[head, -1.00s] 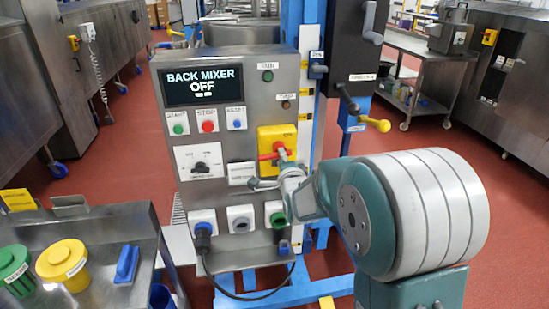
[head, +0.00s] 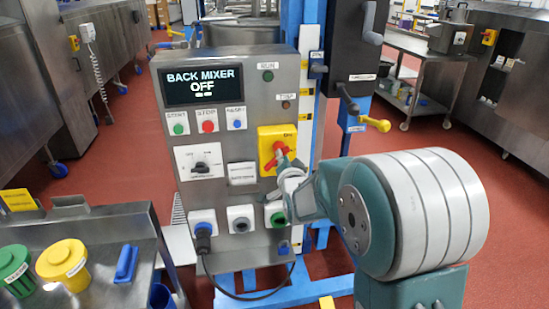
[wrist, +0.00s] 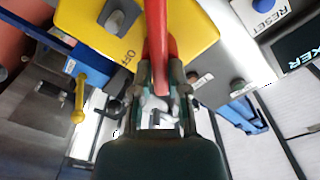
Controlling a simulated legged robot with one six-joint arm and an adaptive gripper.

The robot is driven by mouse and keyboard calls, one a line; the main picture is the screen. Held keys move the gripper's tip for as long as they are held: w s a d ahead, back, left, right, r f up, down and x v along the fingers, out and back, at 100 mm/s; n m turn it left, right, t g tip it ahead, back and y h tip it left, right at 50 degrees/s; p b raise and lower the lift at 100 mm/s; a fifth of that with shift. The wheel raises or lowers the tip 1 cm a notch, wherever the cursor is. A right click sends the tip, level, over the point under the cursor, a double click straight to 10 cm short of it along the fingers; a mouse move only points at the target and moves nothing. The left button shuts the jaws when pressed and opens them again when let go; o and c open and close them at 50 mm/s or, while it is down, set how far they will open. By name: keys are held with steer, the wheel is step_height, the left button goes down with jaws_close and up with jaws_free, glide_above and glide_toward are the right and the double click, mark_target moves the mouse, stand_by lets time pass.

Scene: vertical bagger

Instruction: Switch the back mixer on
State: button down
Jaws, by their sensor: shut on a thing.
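The back mixer panel (head: 245,95) stands in front of me in the head view. Its display (head: 202,86) reads "BACK MIXER OFF". On its right is a yellow switch plate (head: 266,138) with a red handle (head: 277,155), which looks slanted in the head view. My gripper (head: 283,165) is shut on the red handle. In the wrist view the handle (wrist: 156,28) runs between the two fingers of my gripper (wrist: 161,70), over the yellow plate (wrist: 195,25). An "OFF" label shows beside it. My gripper partly hides the handle.
Green, red and blue buttons (head: 208,126) sit under the display. A black selector (head: 201,168) is left of the yellow plate, and sockets with a cable (head: 203,230) are below. A side table (head: 110,225) with green and yellow lidded tubs is at left. Red floor lies open around.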

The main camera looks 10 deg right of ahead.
steer(key=shift+s+f+n, duration=0.1)
steer(key=shift+f+n, duration=0.1)
steer(key=shift+n, duration=2.15)
steer(key=shift+f+n, duration=0.15)
steer(key=shift+n, duration=2.2)
steer(key=shift+c, duration=2.4)
jaws_free()
steer(key=shift+r, duration=0.15)
steer(key=shift+s+r, duration=0.15)
steer(key=shift+s, duration=2.25)
steer(key=s, duration=0.7)
steer(key=shift+s, duration=0.25)
